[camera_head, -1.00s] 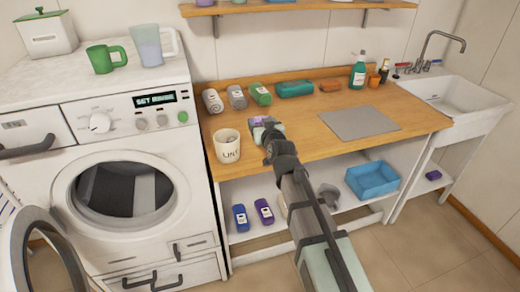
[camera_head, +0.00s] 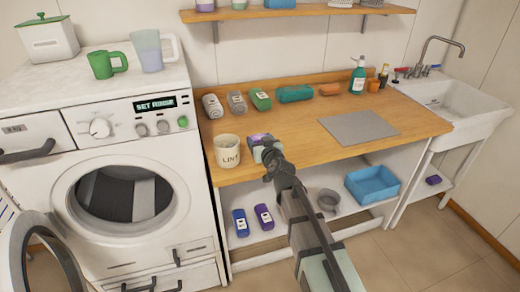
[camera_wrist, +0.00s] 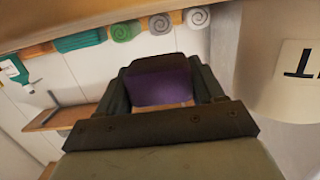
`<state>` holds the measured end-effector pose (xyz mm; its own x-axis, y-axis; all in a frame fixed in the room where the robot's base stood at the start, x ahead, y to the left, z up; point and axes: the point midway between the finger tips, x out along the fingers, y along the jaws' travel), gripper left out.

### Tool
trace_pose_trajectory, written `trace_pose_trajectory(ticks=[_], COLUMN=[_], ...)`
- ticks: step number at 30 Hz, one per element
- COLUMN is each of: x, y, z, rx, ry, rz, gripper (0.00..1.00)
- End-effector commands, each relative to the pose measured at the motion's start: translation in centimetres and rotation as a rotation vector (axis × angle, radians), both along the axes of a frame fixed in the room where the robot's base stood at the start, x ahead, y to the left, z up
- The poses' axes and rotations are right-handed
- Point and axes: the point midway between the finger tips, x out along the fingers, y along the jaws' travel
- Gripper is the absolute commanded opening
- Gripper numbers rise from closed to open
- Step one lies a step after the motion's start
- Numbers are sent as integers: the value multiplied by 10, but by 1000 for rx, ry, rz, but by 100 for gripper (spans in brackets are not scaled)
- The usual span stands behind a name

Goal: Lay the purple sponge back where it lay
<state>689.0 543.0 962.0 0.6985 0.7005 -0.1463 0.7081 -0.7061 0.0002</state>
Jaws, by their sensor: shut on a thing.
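My gripper (camera_head: 264,147) is shut on the purple sponge, which shows between the two fingers in the wrist view (camera_wrist: 162,88). In the head view only a small purple patch of the sponge (camera_head: 258,139) shows at the gripper's tip; my gripper hides the rest. The gripper is at the front left of the wooden counter (camera_head: 300,140), just right of the cream LINT cup (camera_head: 228,150). I cannot tell whether the sponge touches the counter.
Rolled towels (camera_head: 237,102), a teal bundle (camera_head: 295,94) and a green bottle (camera_head: 358,75) line the back. A grey mat (camera_head: 358,127) lies at right. Below are blue and purple bottles (camera_head: 264,217), a grey bowl (camera_head: 329,200) and a blue bin (camera_head: 372,184). A small purple item (camera_head: 433,180) lies under the sink.

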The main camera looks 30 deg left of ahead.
Motion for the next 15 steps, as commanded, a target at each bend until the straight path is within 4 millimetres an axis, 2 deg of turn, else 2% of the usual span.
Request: trace_pose_trajectory(ticks=[9, 15], x=[0, 0], y=[0, 0], z=[-28, -35], rx=[0, 0], ry=[1, 1], rz=[0, -1], gripper=[39, 39])
